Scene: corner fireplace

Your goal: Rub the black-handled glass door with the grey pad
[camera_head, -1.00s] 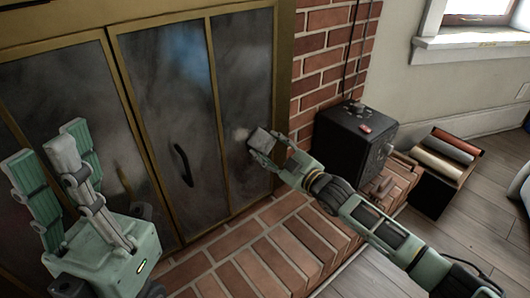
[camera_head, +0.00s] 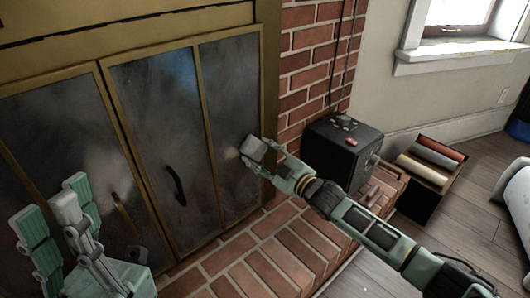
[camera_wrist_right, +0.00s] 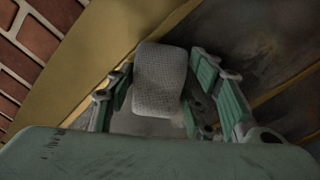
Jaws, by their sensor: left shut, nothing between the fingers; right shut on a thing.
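The black-handled glass door (camera_head: 150,110) is the smoky middle panel in a brass frame, with a curved black handle (camera_head: 176,186) low on its right side. My right gripper (camera_head: 262,152) is shut on the grey pad (camera_head: 253,147), in front of the narrow right-hand glass panel (camera_head: 234,95), right of the handled door. In the right wrist view the textured pad (camera_wrist_right: 160,80) sits between the fingers, with brass frame and dark glass behind. I cannot tell whether it touches the glass. My left gripper (camera_head: 55,225) is shut and empty, in front of the left panel.
A brick hearth (camera_head: 250,262) runs below the doors, and a brick wall (camera_head: 312,65) stands right of them. A black box (camera_head: 340,150) with a red item on top stands on the hearth. An open box of rolls (camera_head: 430,172) is on the wooden floor at right.

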